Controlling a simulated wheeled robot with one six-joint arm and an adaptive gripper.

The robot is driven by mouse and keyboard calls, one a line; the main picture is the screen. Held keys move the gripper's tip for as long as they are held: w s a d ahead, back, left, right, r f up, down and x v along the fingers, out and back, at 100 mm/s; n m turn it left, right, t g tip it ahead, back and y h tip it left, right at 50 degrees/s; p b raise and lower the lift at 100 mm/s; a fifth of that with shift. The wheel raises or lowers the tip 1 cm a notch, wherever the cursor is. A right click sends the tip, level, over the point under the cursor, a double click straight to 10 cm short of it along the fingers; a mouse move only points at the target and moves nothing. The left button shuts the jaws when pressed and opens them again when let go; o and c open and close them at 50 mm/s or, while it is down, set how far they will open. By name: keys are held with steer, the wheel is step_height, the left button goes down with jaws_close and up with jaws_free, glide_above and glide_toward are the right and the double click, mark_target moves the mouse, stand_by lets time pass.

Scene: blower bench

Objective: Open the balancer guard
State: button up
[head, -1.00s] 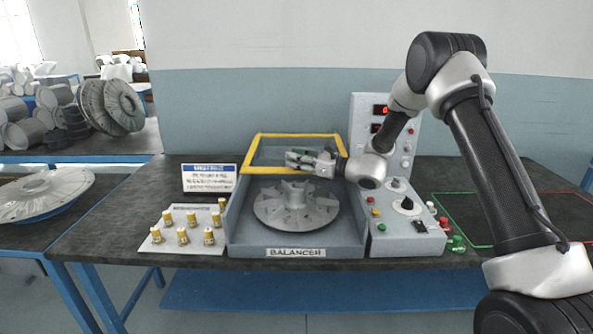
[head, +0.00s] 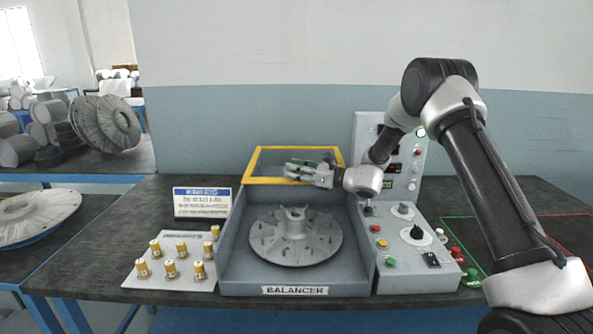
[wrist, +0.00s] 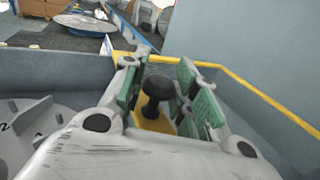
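The balancer guard (head: 252,166) is a yellow-framed clear panel at the back of the balancer, behind the rotor. The rotor (head: 295,250) shows uncovered in the grey-blue housing (head: 230,258). My gripper (head: 290,166) is over the guard. In the wrist view a black knob (wrist: 157,88) stands on the guard's yellow frame (wrist: 268,98). My gripper (wrist: 157,85) has its green-padded fingers on either side of this knob. The fingers look apart, with narrow gaps to the knob. The lower part of the knob is partly hidden.
A control panel (head: 402,232) with knobs and buttons stands right of the housing. A plate of brass-coloured weights (head: 172,268) and a sign (head: 202,202) are on the left. The bench at right, with green and red outlines, is largely clear.

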steer(key=o, duration=0.4)
steer(key=v, duration=1.2)
steer(key=shift+f, duration=0.1)
steer(key=s+d+r+n+g+h, duration=0.2)
steer(key=s+r+n+g, duration=0.3)
steer(key=s, duration=0.7)
steer(key=s+d+r+n+g+h, duration=0.1)
steer(key=s+r+n+g+h, duration=0.3)
steer(key=s+n, duration=0.6)
steer(key=s+d+r+n+t+h, duration=0.1)
steer(key=s+d+n+h, duration=0.2)
steer(key=s+d, duration=0.3)
steer(key=s+d+r+n+t+h, duration=0.1)
steer(key=s+d+n+t+h, duration=0.1)
steer(key=s+d, duration=0.5)
steer(key=s+d+r+n+t+h, duration=0.2)
steer(key=s+d+n+h, duration=0.1)
steer(key=s+d, duration=0.4)
steer(key=shift+s+d+n+h, duration=0.25)
steer(key=shift+n+h, duration=0.05)
steer(key=shift+h, duration=0.6)
